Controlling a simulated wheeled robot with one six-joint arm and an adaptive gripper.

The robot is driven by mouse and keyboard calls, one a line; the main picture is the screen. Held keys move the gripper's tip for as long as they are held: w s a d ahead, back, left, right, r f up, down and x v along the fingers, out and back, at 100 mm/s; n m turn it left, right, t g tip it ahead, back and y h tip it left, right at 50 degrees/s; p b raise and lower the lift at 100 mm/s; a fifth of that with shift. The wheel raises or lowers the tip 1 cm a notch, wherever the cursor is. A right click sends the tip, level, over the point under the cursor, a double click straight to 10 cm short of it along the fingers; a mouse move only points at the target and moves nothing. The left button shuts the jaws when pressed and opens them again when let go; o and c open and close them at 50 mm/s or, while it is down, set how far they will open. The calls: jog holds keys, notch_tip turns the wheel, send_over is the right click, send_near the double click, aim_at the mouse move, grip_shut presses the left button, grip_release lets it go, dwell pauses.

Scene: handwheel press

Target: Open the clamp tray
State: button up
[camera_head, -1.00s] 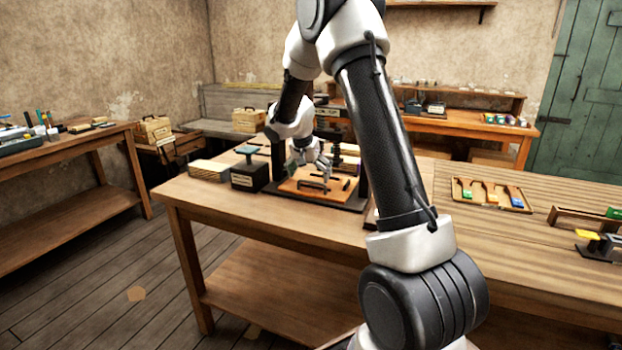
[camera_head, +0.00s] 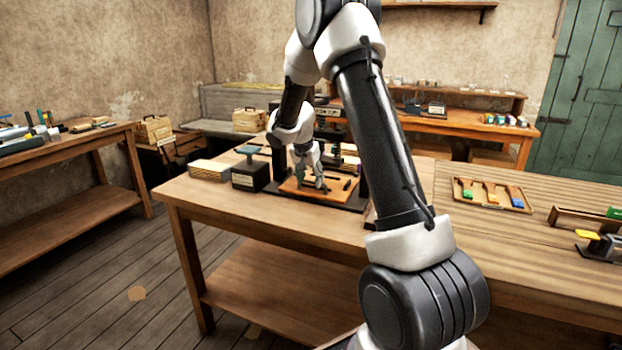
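The clamp tray (camera_head: 290,188) is a flat orange-brown wooden board on the dark base of the press (camera_head: 345,206), on the middle workbench. A small dark handle shows at its front, partly covered by my gripper. My gripper (camera_head: 321,186) points down over the tray with its fingertips at the front handle. The fingers are small and partly overlap the handle, so I cannot tell whether they are open or closed on it. The press's upper parts and handwheel are mostly hidden behind my arm.
A wooden holder with coloured pieces (camera_head: 491,194) lies to the right. The bench's front left is clear.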

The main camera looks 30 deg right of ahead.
jog(key=shift+s+d+f, duration=0.15)
jog(key=shift+s+f, duration=0.05)
jog(key=shift+s, duration=0.15)
jog(key=shift+s+a, duration=0.2)
jog(key=shift+a, duration=0.05)
jog(key=shift+c, duration=0.2)
jog(key=s+a, duration=0.3)
jog(key=a, duration=0.1)
jog(key=s+a, duration=0.3)
jog(key=a, duration=0.1)
jog(key=s+a, duration=0.4)
jog(key=shift+a, duration=0.15)
jog(key=shift+c, duration=0.3)
jog(key=o, duration=2.1)
jog(key=shift+w, duration=0.1)
jog(key=shift+w+a+r, duration=0.15)
jog(key=shift+w, duration=0.05)
jog(key=shift+c, duration=0.8)
